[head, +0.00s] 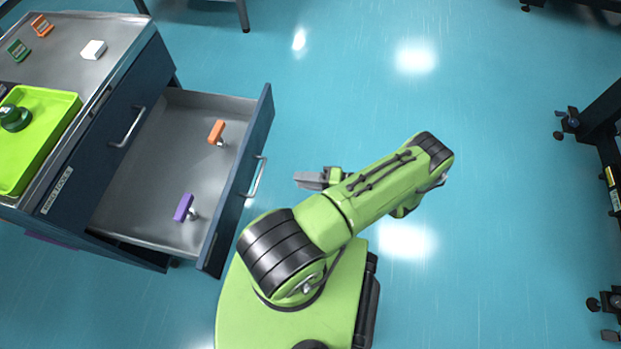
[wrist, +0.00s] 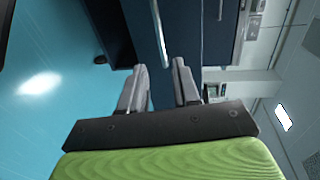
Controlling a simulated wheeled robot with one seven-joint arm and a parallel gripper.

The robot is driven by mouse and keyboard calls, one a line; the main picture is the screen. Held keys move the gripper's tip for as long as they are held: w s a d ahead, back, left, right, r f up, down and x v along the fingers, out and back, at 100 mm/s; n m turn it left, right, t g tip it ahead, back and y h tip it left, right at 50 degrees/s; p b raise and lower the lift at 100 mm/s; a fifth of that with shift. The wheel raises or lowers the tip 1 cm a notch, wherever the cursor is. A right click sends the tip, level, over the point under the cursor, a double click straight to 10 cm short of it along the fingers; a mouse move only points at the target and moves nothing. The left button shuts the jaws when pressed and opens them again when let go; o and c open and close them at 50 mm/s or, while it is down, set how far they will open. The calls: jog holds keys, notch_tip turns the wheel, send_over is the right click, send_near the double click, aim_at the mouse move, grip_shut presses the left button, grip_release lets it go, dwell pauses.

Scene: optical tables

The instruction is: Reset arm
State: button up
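My green arm reaches up and to the right over the floor in the head view, then folds back. My gripper (head: 312,180) points left toward the open drawer and is apart from it. In the wrist view, the two grey fingers of my gripper (wrist: 158,85) stand apart with a clear gap between them, and nothing is held. Past the fingertips are the dark blue cabinet front (wrist: 180,30) and a long pale handle (wrist: 159,35).
The pulled-out drawer (head: 150,150) holds an orange-handled item (head: 217,130) and a purple-handled item (head: 183,207). A green tray (head: 40,150) with a dark green round object (head: 14,117) sits on the cabinet.

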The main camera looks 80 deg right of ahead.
jog(key=shift+s+r, duration=0.15)
jog(key=shift+s, duration=0.7)
